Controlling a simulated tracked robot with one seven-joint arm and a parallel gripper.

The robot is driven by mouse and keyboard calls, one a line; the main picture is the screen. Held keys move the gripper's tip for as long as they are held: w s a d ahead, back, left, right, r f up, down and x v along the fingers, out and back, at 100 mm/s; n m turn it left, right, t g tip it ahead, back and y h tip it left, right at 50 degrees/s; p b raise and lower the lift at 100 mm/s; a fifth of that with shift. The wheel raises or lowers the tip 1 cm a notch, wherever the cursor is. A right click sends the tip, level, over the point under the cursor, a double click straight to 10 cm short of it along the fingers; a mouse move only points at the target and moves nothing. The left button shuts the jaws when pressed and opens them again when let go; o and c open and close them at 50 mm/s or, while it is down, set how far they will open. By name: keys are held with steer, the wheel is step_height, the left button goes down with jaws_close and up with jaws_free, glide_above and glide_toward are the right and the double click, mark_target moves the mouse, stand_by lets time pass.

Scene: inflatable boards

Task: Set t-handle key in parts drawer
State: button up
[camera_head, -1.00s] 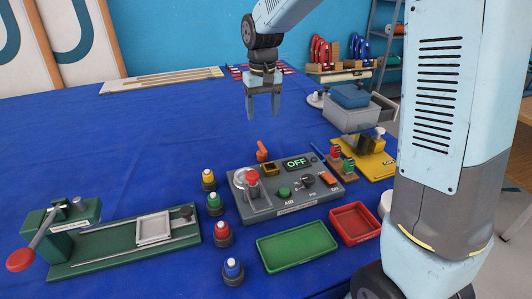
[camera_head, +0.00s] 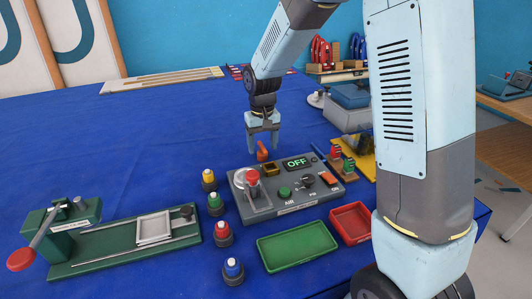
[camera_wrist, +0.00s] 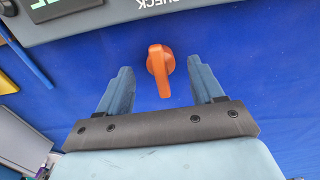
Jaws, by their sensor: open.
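The orange t-handle key (camera_head: 262,151) stands on the blue cloth just behind the grey control box. In the wrist view the orange key (camera_wrist: 160,66) shows between and slightly beyond my two fingers, apart from both. My gripper (camera_head: 263,146) is open, pointing down over the key; its blue-grey fingers also show in the wrist view (camera_wrist: 161,80).
The control box (camera_head: 285,189) with a lit OFF display is right in front of the key. A green tray (camera_head: 297,246) and a red tray (camera_head: 350,223) lie nearer. Several colored-ring posts stand left, beside a green clamp fixture (camera_head: 120,240).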

steer(key=shift+f, duration=1.15)
steer(key=shift+c, duration=0.4)
steer(key=c, duration=1.1)
steer(key=shift+r, duration=0.1)
steer(key=shift+c, duration=0.2)
